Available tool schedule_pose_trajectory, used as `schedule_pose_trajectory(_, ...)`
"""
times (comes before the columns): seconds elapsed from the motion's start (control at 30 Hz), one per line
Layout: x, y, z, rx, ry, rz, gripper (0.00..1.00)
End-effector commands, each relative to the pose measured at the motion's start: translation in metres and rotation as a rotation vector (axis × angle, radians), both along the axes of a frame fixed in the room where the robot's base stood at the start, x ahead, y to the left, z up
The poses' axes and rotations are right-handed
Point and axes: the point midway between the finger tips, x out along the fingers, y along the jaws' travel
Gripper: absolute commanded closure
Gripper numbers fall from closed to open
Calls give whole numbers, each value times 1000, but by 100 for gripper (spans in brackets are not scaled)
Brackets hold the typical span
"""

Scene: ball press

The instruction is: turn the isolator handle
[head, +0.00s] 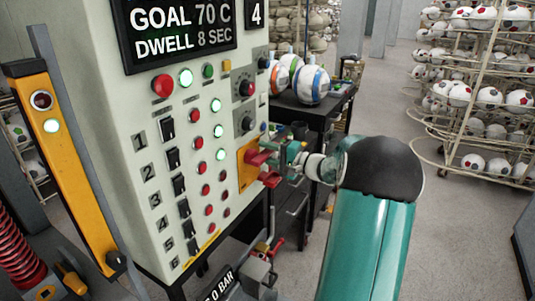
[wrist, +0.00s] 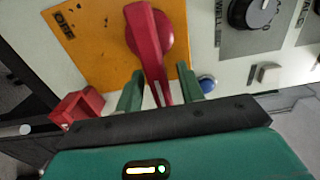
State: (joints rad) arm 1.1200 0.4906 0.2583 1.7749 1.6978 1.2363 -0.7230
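The isolator handle is a red lever on a round red hub (wrist: 150,38), mounted on an orange plate (wrist: 90,45) marked OFF at its upper left. In the wrist view the lever points down toward my gripper (wrist: 162,72). The two green fingers stand on either side of the lever, with a gap showing on each side, so my gripper is open around it. In the head view the red handle (head: 259,158) is on the right side of the panel, with my gripper (head: 285,157) right at it. The fingertips are small and partly hidden there.
A red block (wrist: 76,106) sticks out at the plate's lower left. A blue button (wrist: 207,83) and a black knob (wrist: 254,12) lie to the right. The panel (head: 110,110) carries several switches and lamps. A black table (head: 310,105) with balls stands behind.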

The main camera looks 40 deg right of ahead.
Motion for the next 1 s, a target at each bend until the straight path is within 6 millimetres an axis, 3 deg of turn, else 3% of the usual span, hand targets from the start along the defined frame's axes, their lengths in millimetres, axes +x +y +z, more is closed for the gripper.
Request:
schedule_pose_trajectory(0.13, -1, 0, 0, 0, 0, 0, 62)
schedule_pose_trajectory(0.33, -1, 0, 0, 0, 0, 0, 99)
schedule_pose_trajectory(0.77, -1, 0, -1, 26, 9, -1, 100)
schedule_pose_trajectory(1.0, -1, 0, -7, 132, 47, -1, 100)
